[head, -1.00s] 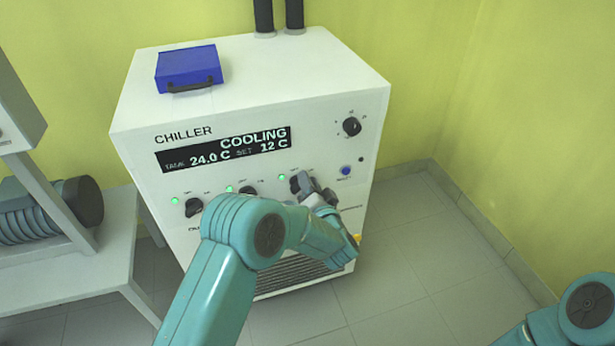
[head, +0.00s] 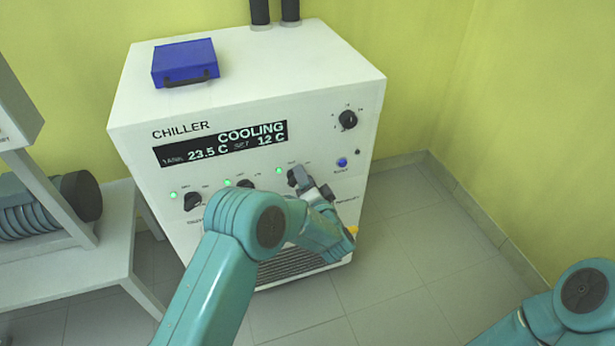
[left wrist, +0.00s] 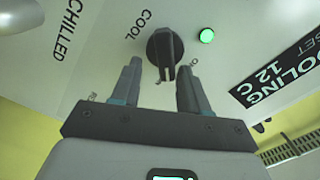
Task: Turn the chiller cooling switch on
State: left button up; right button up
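The white chiller (head: 220,95) stands by the yellow wall. Its display (head: 222,144) reads COOLING, tank 23.5 C, set 12 C. The black cooling switch (head: 292,177), partly hidden by my gripper in the head view, is the rightmost of three lower knobs. A lit green lamp (head: 279,170) is beside it. In the left wrist view the switch (left wrist: 165,48) is labelled COOL, and its lamp (left wrist: 206,36) glows green. My left gripper (left wrist: 160,66) is open, its fingers apart on either side of the switch's handle. My right gripper is out of the head view.
Two other knobs (head: 193,201) (head: 245,184) have lit green lamps. A dial (head: 347,120) and a blue button (head: 342,162) are on the right of the panel. A blue case (head: 185,62) lies on top. A white bench (head: 75,262) stands left; the floor at right is clear.

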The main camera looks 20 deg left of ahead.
pick_arm(q)
jog(key=shift+d, duration=0.1)
jog(key=p+v, duration=0.1)
jog(key=v, duration=1.5)
jog(key=shift+p, duration=0.4)
